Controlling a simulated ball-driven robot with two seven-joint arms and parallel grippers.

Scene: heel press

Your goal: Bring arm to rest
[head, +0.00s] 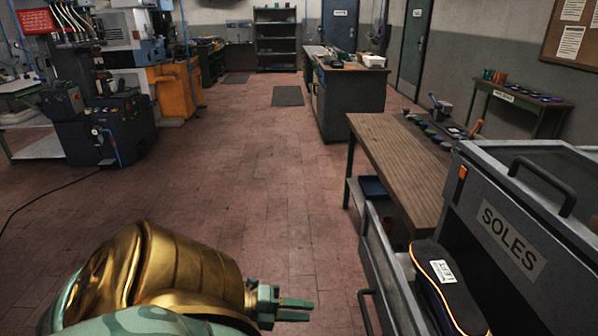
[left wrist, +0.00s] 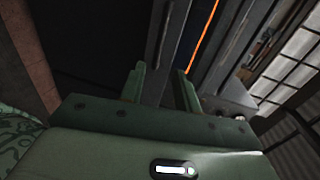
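My left arm comes in at the bottom left of the head view. Its green gripper (head: 292,309) points right, over the brick-red floor. The left wrist view shows both fingers of this gripper (left wrist: 162,82) standing apart, with nothing held between them. The gripper is clear of the bench and the drawer in the head view. My right arm and right gripper are not in view.
At right, a grey cabinet marked SOLES (head: 512,240) has an open drawer holding a black sole (head: 447,285) with a white label. Behind it stands a wooden bench (head: 395,160). A machine (head: 105,125) stands at the left. The middle floor (head: 235,185) is free.

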